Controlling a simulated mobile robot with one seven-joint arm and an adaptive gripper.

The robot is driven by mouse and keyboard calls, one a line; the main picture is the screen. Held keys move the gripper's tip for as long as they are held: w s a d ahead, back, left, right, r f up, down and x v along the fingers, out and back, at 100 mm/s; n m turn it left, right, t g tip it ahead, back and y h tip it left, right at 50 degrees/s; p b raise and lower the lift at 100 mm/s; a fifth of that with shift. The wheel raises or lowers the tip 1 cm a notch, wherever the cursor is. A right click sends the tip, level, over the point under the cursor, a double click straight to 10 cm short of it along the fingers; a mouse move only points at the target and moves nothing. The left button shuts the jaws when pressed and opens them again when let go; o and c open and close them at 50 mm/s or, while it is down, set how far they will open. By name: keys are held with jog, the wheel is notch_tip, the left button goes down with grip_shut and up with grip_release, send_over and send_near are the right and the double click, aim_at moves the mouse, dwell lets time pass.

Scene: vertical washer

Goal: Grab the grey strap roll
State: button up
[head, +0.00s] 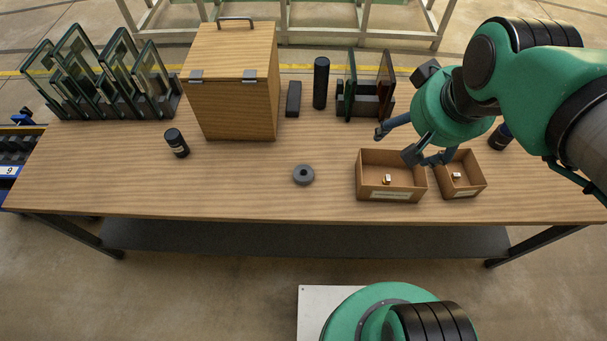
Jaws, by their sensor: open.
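The grey strap roll (303,175) looks like a small dark grey ring with a hole in its middle. Part of the gripper is hidden by my arm.
Two open cardboard boxes, a larger one (391,181) and a smaller one (461,180), hold small parts. Table around the roll is clear.

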jog(key=w+a+f+n+g, duration=0.1)
jog(key=w+a+f, duration=0.45)
jog(key=w, duration=0.35)
jog(key=n+g, duration=0.3)
jog(key=g, duration=0.1)
send_over(303, 173)
notch_tip(303, 173, down, 27)
jog(key=shift+w+p, duration=0.15)
jog(key=shift+p, duration=0.3)
jog(key=shift+d, duration=0.1)
jog(key=shift+f+b, duration=0.65)
jog(key=shift+f, duration=3.65)
jog(key=shift+f+b, duration=0.55)
jog(key=shift+f, duration=2.05)
